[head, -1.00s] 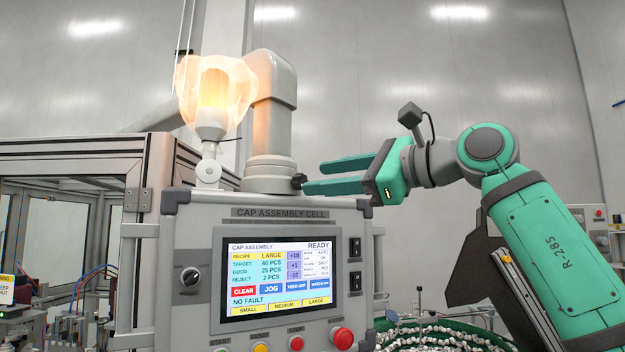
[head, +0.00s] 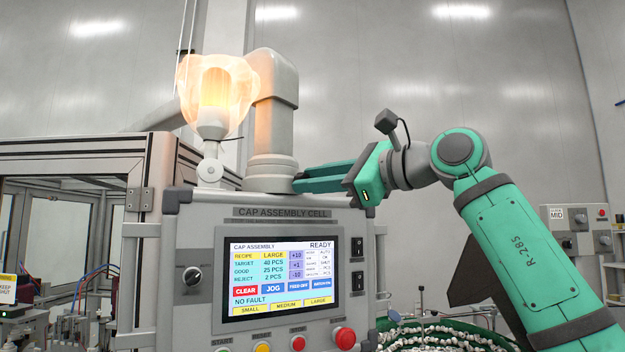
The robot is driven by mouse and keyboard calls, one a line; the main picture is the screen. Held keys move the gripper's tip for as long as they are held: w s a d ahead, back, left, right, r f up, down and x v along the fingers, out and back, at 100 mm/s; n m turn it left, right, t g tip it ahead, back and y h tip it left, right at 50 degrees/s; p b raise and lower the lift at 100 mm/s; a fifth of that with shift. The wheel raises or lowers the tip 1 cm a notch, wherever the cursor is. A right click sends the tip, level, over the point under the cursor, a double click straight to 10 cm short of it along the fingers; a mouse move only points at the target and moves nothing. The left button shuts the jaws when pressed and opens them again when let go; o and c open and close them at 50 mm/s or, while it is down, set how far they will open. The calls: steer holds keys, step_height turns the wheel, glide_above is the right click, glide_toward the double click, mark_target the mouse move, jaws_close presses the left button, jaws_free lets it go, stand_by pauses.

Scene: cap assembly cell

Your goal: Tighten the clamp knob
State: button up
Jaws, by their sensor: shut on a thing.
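My gripper (head: 300,184) reaches in from the right, its green fingers level and pointing left. They are closed together at the right side of the grey pipe's base flange (head: 268,183), on top of the control box. The small dark clamp knob is hidden behind the fingers; they are shut on it. How far the knob is turned cannot be seen.
The grey pipe (head: 270,125) rises just left of the fingertips, with a glowing lamp (head: 215,90) beside it. The control panel screen (head: 283,278) is below. A green-rimmed bowl of small parts (head: 440,330) lies at lower right.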

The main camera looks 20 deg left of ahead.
steer(key=shift+d, duration=0.1)
steer(key=m, duration=1.2)
steer(key=shift+w+d+r+m, duration=0.1)
steer(key=shift+r+m, duration=0.15)
steer(key=shift+m, duration=0.05)
stand_by(0.3)
steer(key=o, duration=0.9)
steer(key=shift+o, duration=0.7)
steer(key=shift+f, duration=0.1)
